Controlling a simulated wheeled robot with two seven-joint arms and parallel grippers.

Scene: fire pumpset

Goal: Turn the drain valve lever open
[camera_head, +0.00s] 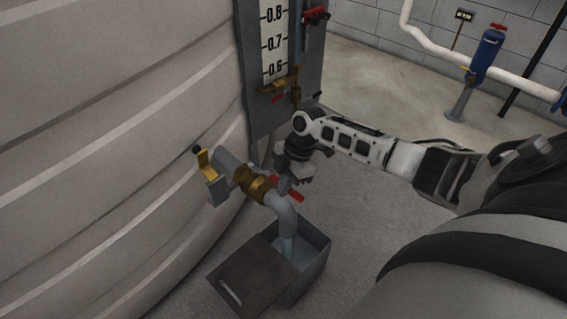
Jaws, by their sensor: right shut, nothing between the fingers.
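The drain valve (258,187) is a brass body on a grey pipe that comes out of the large ribbed tank at the left. Its red lever (292,194) points to the lower right, roughly along the pipe, and is partly hidden by my gripper. The pipe's elbow (284,212) bends down over an open grey box (315,262). My right gripper (284,186) is shut and empty, its fingertips down at the lever. I cannot tell whether they touch it. My left gripper is not in view.
A gauge board (279,110) with small red-handled valves stands behind my right gripper. A yellow and grey fitting (208,175) sits by the pipe near the tank. The box's lid (252,277) hangs open at the front. Open floor lies to the right.

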